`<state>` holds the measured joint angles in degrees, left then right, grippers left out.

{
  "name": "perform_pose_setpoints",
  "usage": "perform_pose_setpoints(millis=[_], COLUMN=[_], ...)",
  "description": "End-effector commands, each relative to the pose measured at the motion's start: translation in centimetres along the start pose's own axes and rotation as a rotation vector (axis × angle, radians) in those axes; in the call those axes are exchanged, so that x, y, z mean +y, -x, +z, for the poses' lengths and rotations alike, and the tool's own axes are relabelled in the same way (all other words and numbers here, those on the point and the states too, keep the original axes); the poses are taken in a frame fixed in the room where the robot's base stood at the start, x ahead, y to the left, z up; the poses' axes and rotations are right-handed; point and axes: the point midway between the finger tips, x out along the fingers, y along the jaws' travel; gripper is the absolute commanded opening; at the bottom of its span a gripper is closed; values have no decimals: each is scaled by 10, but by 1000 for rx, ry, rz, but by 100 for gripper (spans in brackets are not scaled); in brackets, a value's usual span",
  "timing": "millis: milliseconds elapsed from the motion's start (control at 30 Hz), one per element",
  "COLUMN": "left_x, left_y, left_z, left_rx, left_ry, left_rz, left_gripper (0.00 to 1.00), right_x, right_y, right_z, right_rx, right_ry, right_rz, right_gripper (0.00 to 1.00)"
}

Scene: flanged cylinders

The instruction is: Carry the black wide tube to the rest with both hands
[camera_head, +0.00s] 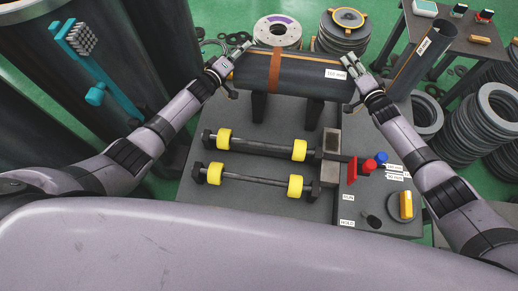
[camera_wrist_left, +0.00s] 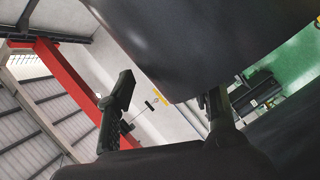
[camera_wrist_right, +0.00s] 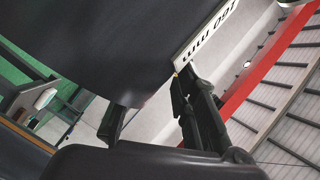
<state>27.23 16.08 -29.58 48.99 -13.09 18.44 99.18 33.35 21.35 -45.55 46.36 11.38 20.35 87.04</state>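The black wide tube (camera_head: 315,76) lies crosswise at the far side of the bench, with an orange-brown band and a white label reading 160 mm. Two black posts (camera_head: 258,107) stand under it; I cannot tell whether it touches them. My left gripper (camera_head: 236,70) is at its left end and my right gripper (camera_head: 352,83) at its right end, both with fingers spread. The tube fills the top of the left wrist view (camera_wrist_left: 210,40) and the right wrist view (camera_wrist_right: 110,45), hiding part of a finger in each. Contact is unclear.
Two bars with yellow rollers (camera_head: 222,139) lie on the grey bench (camera_head: 255,215) nearer me. Red and blue pieces (camera_head: 381,157) and a yellow piece (camera_head: 406,204) are at its right. An upright dark tube (camera_head: 420,62) stands beyond my right gripper. Ring stacks (camera_head: 485,118) stand around.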

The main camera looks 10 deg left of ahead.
Motion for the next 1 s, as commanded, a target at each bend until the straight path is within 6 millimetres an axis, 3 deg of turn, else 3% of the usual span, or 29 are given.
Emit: perform_pose_setpoints(millis=[33, 333, 1000], left_x=[-2, 0, -5], left_y=[1, 0, 4], left_z=[11, 9, -4], left_rx=[-13, -10, -4], left_ry=[7, 7, 3], left_rz=[-3, 2, 1], left_gripper=[47, 47, 47], right_x=[-1, -1, 5], right_y=[-1, -1, 3], right_z=[13, 13, -2], right_rx=[-18, -16, -8], right_ry=[0, -4, -5], right_rz=[-4, -4, 0], right_gripper=[30, 50, 50])
